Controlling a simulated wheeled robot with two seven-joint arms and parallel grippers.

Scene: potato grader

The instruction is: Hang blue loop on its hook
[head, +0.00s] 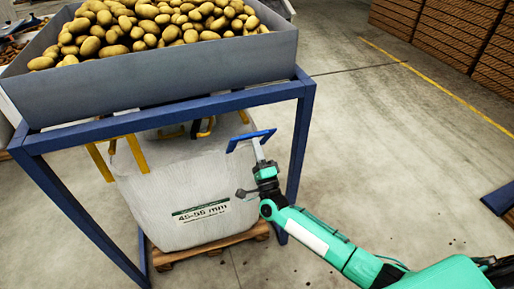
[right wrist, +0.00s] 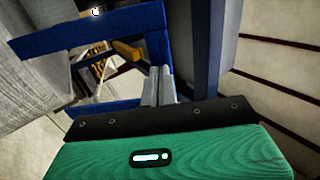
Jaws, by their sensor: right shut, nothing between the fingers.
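The blue loop (head: 250,137) shows as an angular blue band at the tip of my right gripper (head: 261,160), beside the top of the white bag. In the right wrist view the blue loop (right wrist: 85,33) is a wide squared band open toward the left. My right gripper's grey fingers (right wrist: 160,88) are shut together at its lower right corner, with nothing pinched between them. I cannot tell whether the band rests on the fingers or only lies beside them. I cannot make out the loop's hook. My left gripper is not in view.
The white bag (head: 180,190), labelled 45-55 mm, stands on a wooden pallet (head: 215,246) under a blue frame (head: 299,140). Yellow loops (head: 137,152) rise from its top. A grey hopper of potatoes (head: 170,75) sits above.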

